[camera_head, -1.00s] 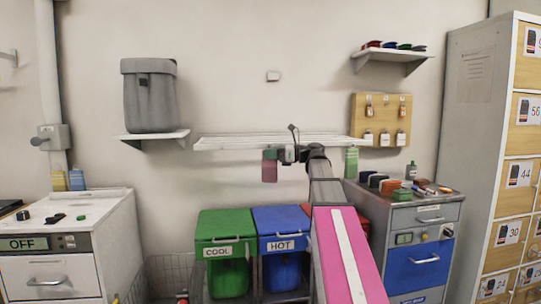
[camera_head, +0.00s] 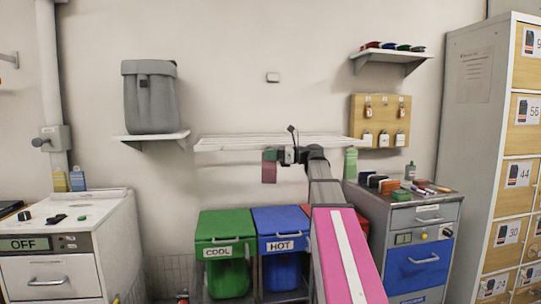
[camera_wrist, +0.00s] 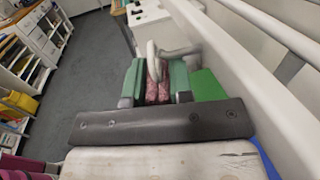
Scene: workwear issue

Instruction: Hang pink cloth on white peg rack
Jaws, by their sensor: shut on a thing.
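The pink cloth (camera_head: 269,171) hangs as a small dark pink piece below the white wall rack (camera_head: 232,144). My gripper (camera_head: 271,156) has green fingers and is just under the front edge of the rack. In the wrist view the cloth (camera_wrist: 158,84) is pinched between the two green fingers of my gripper (camera_wrist: 158,75). Curved white pegs (camera_wrist: 153,55) stand just past the fingertips, very close to the cloth. I cannot tell whether the cloth touches a peg. White rails of the rack (camera_wrist: 270,28) run along the right of the wrist view.
A grey bin (camera_head: 150,100) stands on a shelf left of the rack. Green (camera_head: 225,224) and blue (camera_head: 281,219) lidded bins stand below. A green bottle (camera_head: 351,163) is near the rack's right end. A drawer cabinet (camera_head: 425,216) is at right.

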